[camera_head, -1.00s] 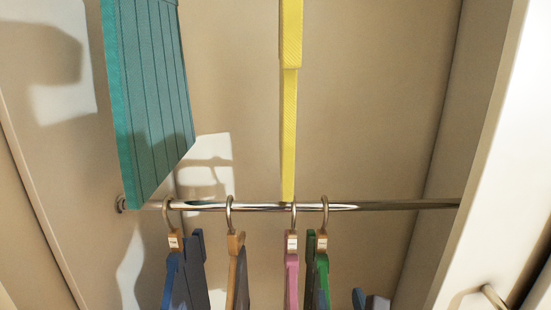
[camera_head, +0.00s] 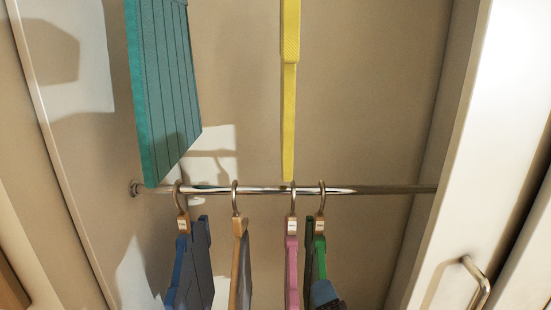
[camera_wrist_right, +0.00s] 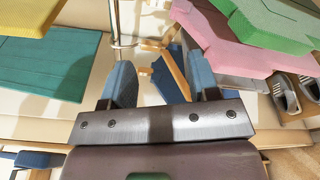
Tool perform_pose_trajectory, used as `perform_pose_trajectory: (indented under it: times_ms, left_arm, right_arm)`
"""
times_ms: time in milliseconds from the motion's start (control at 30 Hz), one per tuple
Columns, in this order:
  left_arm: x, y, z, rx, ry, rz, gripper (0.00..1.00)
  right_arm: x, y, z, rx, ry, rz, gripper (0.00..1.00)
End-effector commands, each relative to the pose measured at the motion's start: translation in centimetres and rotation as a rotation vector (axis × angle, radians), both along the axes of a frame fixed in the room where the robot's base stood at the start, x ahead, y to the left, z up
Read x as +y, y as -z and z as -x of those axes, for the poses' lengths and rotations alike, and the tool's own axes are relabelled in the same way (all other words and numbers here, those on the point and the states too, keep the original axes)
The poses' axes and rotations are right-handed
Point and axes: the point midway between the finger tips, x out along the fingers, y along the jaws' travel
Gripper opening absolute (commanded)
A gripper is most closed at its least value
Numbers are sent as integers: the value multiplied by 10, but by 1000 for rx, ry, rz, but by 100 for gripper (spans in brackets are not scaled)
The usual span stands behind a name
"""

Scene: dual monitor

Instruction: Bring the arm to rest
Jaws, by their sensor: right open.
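My right gripper (camera_head: 326,296) shows only in part at the bottom of the head view, in front of the green hanging garment (camera_head: 319,262). In the right wrist view its two blue-padded fingers (camera_wrist_right: 162,82) are apart, so it is open. A blue garment with a wooden hanger (camera_wrist_right: 170,78) appears beyond the gap; I see nothing gripped. My left gripper is not in view.
A metal rod (camera_head: 264,190) crosses the wardrobe, with blue (camera_head: 178,275), dark, pink (camera_head: 292,270) and green garments on hangers. A teal folded item (camera_head: 162,95) and a yellow one (camera_head: 289,110) are above. A white door with a handle (camera_head: 479,283) stands right. Shoes (camera_wrist_right: 285,95) show in the wrist view.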

Motion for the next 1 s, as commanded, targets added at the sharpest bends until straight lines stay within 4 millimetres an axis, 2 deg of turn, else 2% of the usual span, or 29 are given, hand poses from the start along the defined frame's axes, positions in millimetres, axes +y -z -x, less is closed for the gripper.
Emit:
perform_pose_trajectory:
  times_ms: [267, 567, 700, 800, 1000]
  left_arm:
    - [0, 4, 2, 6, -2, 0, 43]
    - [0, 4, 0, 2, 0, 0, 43]
    - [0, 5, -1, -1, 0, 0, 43]
    - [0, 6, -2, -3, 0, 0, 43]
    - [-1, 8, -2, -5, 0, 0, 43]
  right_arm:
    - [-17, 45, -5, 186, 5, -629, 55]
    - [-62, 119, 7, 391, 149, -1333, 55]
    - [-97, 164, 27, 453, 282, -1631, 55]
    - [-123, 196, 47, 469, 384, -1766, 55]
    - [-167, 248, 95, 476, 568, -1811, 55]
